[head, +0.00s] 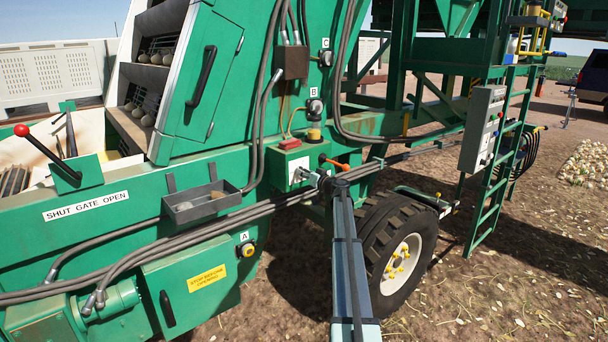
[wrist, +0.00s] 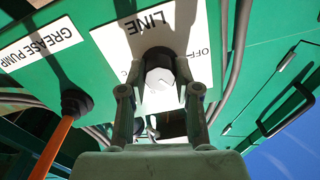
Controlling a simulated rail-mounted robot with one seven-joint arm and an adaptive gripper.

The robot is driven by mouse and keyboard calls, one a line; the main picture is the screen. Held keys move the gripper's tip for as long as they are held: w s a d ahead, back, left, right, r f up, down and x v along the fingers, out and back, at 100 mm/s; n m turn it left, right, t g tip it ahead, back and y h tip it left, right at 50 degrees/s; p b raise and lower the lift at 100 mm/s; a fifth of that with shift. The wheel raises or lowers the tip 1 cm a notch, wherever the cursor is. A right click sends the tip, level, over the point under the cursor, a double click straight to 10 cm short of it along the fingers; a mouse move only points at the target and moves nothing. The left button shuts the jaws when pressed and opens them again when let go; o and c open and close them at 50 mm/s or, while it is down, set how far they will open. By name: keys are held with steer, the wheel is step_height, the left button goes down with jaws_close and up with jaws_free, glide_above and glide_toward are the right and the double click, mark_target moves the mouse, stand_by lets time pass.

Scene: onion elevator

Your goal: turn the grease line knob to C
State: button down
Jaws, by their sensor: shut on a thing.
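Which mark the knob points at cannot be told. In the head view my gripper (head: 318,180) is at the pale green control box (head: 292,163), and my wrist partly hides the knob.
An orange-handled lever (wrist: 60,130) stands beside the knob, under a GREASE PUMP label (wrist: 45,45). Fittings marked A (head: 247,250), B (head: 314,108) and C (head: 326,58) are on the machine. Hoses (head: 200,235) and a wheel (head: 400,260) are close to my arm.

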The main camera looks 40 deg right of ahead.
steer(key=shift+b, duration=0.4)
steer(key=shift+m+b, duration=2.75)
steer(key=shift+m, duration=9.15)
steer(key=c, duration=0.8)
jaws_free()
steer(key=shift+w, duration=0.1)
